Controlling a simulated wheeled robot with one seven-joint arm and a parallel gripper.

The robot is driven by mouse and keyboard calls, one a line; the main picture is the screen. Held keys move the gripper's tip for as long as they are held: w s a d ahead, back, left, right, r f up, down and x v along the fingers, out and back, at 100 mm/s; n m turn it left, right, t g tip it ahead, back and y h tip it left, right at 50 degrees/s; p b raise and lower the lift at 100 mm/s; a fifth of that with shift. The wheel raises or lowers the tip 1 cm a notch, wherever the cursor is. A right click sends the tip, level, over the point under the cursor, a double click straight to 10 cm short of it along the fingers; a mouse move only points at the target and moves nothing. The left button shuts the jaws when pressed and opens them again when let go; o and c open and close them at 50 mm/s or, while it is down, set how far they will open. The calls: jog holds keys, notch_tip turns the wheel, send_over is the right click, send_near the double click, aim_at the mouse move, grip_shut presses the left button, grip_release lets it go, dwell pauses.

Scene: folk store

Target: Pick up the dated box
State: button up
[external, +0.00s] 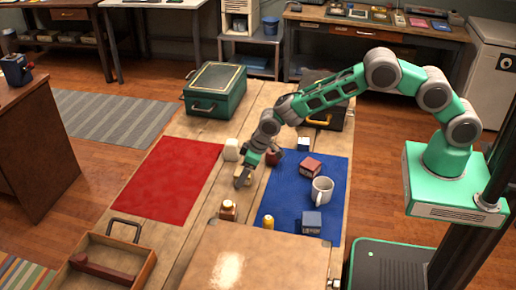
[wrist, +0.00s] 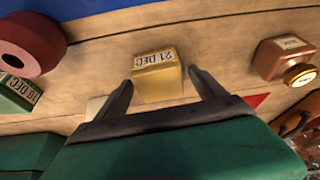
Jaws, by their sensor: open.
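A yellow box (wrist: 158,83) with a white label reading "21 DEC" sits on the wooden table in the wrist view. My gripper (wrist: 161,76) is open, with one finger on either side of this box in the picture; I cannot tell whether they touch it. In the external view my gripper (external: 244,181) is low over the table between the red and blue mats, largely hiding the tan-looking box. A green box (wrist: 18,94) labelled "18 DEC" lies at the left of the wrist view, partly cut off.
A dark red round item (wrist: 30,42) and a brown bottle (wrist: 285,58) flank the box. On the blue mat (external: 285,195) stand a white mug (external: 322,190), a red box (external: 311,167) and a blue-grey box (external: 312,222). The red mat (external: 170,180) is clear.

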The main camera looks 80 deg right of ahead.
jog(key=shift+c, duration=0.2)
jog(key=shift+r, duration=0.1)
jog(key=c, duration=1.5)
